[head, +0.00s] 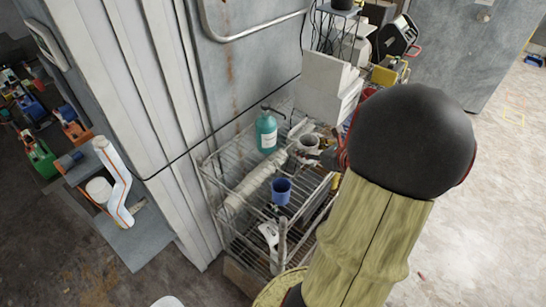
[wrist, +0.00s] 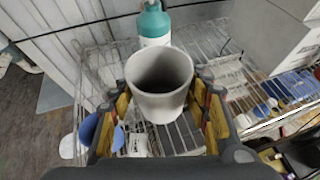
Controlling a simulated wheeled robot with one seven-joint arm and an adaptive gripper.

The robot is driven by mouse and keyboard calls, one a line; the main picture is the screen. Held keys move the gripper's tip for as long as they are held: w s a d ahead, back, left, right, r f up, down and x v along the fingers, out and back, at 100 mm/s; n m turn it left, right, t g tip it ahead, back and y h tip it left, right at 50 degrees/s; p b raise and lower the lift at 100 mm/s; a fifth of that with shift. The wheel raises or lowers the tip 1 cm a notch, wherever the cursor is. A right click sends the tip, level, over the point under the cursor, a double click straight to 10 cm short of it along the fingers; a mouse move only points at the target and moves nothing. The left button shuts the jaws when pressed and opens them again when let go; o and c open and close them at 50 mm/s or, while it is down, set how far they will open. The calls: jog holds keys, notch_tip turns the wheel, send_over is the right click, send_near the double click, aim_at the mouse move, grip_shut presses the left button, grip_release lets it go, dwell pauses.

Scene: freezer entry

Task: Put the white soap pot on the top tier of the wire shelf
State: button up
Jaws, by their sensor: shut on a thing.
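The white soap pot (wrist: 160,103) is a round, open-topped, pale grey-white cup, upright between the fingers of my gripper (wrist: 160,97). The yellow-padded fingers are shut on its two sides. In the head view the pot (head: 308,142) shows just left of my arm, over the wire shelf (head: 208,172). The shelf's top tier also shows in the wrist view (wrist: 205,37), with its wires behind and beside the pot. I cannot tell whether the pot's base touches the wires. In the head view my arm hides much of the gripper.
A teal pump bottle (head: 266,133) stands on the shelf, directly behind the pot in the wrist view. A blue cup (head: 281,190) and a long pale roll (head: 252,182) are nearer the front. White boxes (head: 325,85) stand at the back right. A corrugated wall borders the left.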

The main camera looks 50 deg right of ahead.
jog(key=shift+w+a, duration=0.15)
jog(key=shift+w, duration=0.15)
jog(key=b+x, duration=0.1)
jog(key=x, duration=0.4)
jog(key=f+b+x, duration=0.1)
jog(key=x, duration=0.4)
jog(key=s+d+b+x, duration=0.1)
jog(key=x, duration=0.4)
jog(key=shift+w+d+f, duration=0.15)
jog(key=shift+w+f, duration=0.1)
jog(key=shift+f, duration=0.15)
jog(key=shift+w+f, duration=0.15)
jog(key=shift+f, duration=0.15)
jog(key=shift+w+d+f+b, duration=0.15)
jog(key=shift+f+b, duration=0.4)
jog(key=shift+f, duration=1.05)
jog(key=shift+f, duration=0.1)
jog(key=o, duration=1.1)
jog(key=shift+o, duration=0.2)
